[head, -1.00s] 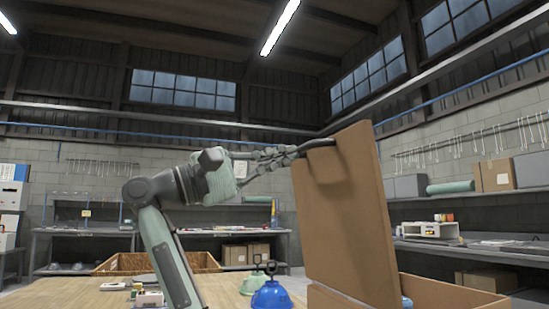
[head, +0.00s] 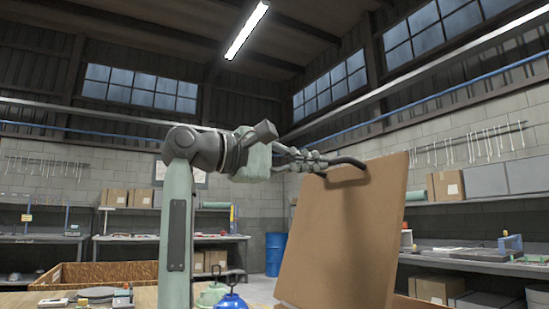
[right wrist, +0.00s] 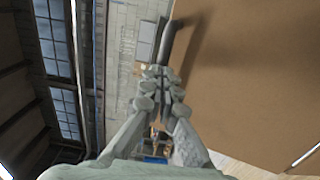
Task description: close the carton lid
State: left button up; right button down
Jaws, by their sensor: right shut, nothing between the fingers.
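The carton lid (head: 345,230) is a large brown cardboard panel. It stands raised and tilted above the carton in the head view, its top leaning right. Of the carton (head: 418,303), only a strip of brown rim shows at the bottom edge; the rest is out of view. My right gripper (head: 345,162) is shut and empty at the lid's upper left, its dark fingertips overlapping the panel near the top edge. In the right wrist view the shut fingers (right wrist: 166,45) lie along the edge of the lid (right wrist: 250,80). I cannot tell whether they touch it. My left gripper is not in view.
A blue kettle-like hood (head: 231,302) and a green one (head: 211,294) stand low behind my arm. An open wooden crate (head: 110,272) is at the left. A blue barrel (head: 276,253) stands behind. Shelves with boxes line the right wall. The air above the lid is clear.

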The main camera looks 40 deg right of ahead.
aim_at(344, 176)
jog(key=shift+y, duration=0.6)
jog(key=x, duration=0.7)
jog(key=shift+s+a+r+p, duration=0.1)
jog(key=shift+s+p, duration=0.1)
jog(key=shift+p, duration=0.15)
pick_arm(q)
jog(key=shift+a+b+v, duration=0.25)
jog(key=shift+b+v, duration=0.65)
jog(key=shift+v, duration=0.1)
pick_arm(e)
jog(key=s+d+f+t+y, duration=0.1)
jog(key=s+d+f+y, duration=0.1)
jog(key=d+f, duration=0.7)
jog(key=s+d+f+t+y, duration=0.1)
jog(key=s+d+f+y, duration=0.1)
jog(key=d+f+y, duration=0.3)
jog(key=shift+d+f, duration=1.9)
jog(key=shift+f, duration=0.7)
